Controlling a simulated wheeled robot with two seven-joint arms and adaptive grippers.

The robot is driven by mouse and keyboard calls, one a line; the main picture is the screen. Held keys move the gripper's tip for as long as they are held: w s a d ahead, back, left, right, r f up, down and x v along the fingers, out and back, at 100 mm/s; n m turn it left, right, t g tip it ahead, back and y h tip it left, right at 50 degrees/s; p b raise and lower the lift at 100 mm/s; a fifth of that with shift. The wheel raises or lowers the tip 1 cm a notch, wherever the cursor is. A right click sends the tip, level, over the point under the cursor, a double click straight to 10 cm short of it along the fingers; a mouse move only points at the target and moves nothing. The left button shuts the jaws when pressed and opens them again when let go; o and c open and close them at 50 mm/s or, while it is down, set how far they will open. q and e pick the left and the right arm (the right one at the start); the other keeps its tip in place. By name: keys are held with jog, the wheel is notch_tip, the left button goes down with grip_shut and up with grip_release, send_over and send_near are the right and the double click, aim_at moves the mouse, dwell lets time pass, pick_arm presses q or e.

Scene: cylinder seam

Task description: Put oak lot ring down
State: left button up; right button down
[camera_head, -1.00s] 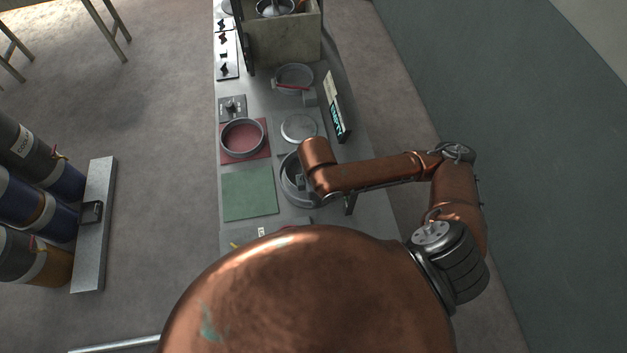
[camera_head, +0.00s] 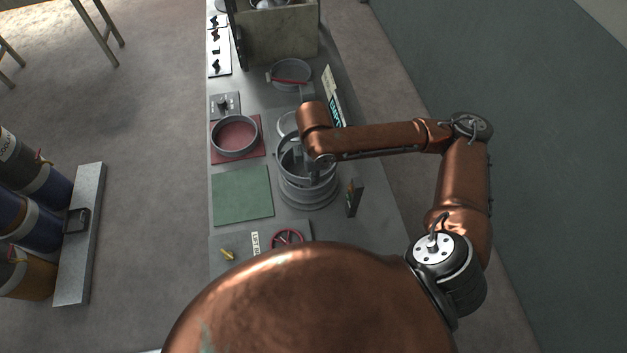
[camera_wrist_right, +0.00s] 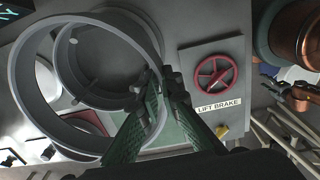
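A wide grey ring (camera_wrist_right: 27,107) fills the left of the right wrist view. My right gripper (camera_wrist_right: 162,84), with green fingers, is shut on its near wall. In the head view the gripper (camera_head: 312,174) is partly hidden by my wrist, and the held ring (camera_head: 283,168) shows over a stepped grey round body (camera_head: 308,199). The ring looks raised above that body, whose round inside also shows in the right wrist view (camera_wrist_right: 100,60). I cannot read any oak marking on the ring. Another grey ring (camera_head: 234,151) sits on the red mat (camera_head: 216,157). My left gripper is not in view.
The green mat (camera_head: 242,194) is bare. A red handwheel (camera_head: 287,238) by a LIFT BRAKE label (camera_wrist_right: 218,106) is near the round body. Behind stand a round sieve-like dish (camera_head: 291,70) and a stone-coloured box (camera_head: 280,38). A small dark upright panel (camera_head: 354,198) stands at right.

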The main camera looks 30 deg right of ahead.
jog(key=f, duration=0.2)
jog(key=w+f, duration=0.1)
jog(key=f, duration=0.1)
jog(key=w+d+f, duration=0.1)
jog(key=f, duration=0.1)
jog(key=shift+w, duration=0.2)
jog(key=shift+f, duration=0.55)
jog(key=c, duration=2.1)
grip_release()
